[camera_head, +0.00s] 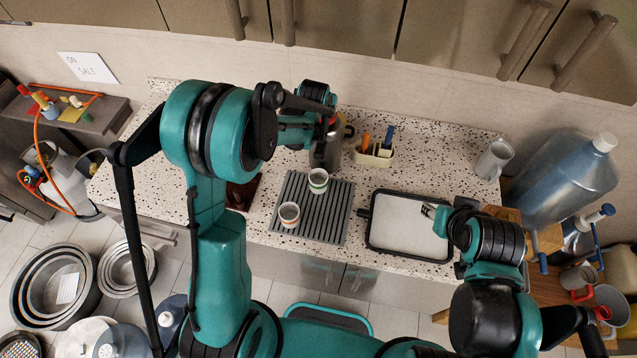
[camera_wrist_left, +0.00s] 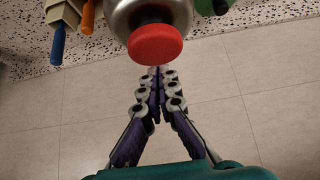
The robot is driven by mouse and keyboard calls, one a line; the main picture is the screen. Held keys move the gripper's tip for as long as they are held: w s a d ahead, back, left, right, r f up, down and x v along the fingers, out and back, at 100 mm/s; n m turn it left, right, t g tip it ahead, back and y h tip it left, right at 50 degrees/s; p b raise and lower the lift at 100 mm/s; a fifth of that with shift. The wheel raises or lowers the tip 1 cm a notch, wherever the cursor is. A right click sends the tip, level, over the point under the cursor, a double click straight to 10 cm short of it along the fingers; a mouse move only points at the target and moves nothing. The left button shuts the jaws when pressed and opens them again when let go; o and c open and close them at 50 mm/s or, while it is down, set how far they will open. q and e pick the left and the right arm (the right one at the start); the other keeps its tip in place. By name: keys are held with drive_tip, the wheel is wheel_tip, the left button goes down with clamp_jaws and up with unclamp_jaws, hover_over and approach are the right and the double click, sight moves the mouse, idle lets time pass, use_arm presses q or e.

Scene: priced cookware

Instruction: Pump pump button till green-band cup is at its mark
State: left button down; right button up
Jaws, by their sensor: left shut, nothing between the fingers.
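The steel pump dispenser (camera_head: 326,152) stands at the back of the counter, partly behind my left arm. Its round red pump button (camera_wrist_left: 155,45) fills the upper middle of the left wrist view. My left gripper (camera_wrist_left: 158,73) is shut and empty, its fingertips close by the button's edge; I cannot tell if they touch. The green-band cup (camera_head: 318,181) stands upright on the grey ribbed mat (camera_head: 335,218), in front of the dispenser. Its fill level and mark are too small to read. My right gripper (camera_head: 430,210) is over the white tray; its opening is unclear.
A brown-banded cup (camera_head: 289,214) stands on the mat's front left. A caddy with handled tools (camera_head: 374,152) stands right of the dispenser. The black-rimmed white tray (camera_head: 370,236) lies right of the mat. A grey mug (camera_head: 493,160) and a large blue bottle (camera_head: 570,180) are farther right.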

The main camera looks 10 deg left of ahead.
sight(326, 116)
idle(0.6)
use_arm(q)
drive_tip(key=shift+f+b, duration=1.55)
drive_tip(key=shift+f, duration=0.05)
drive_tip(key=shift+r, duration=0.25)
drive_tip(key=shift+r+p, duration=1.05)
drive_tip(key=shift+r, duration=0.35)
drive_tip(key=shift+f, duration=0.1)
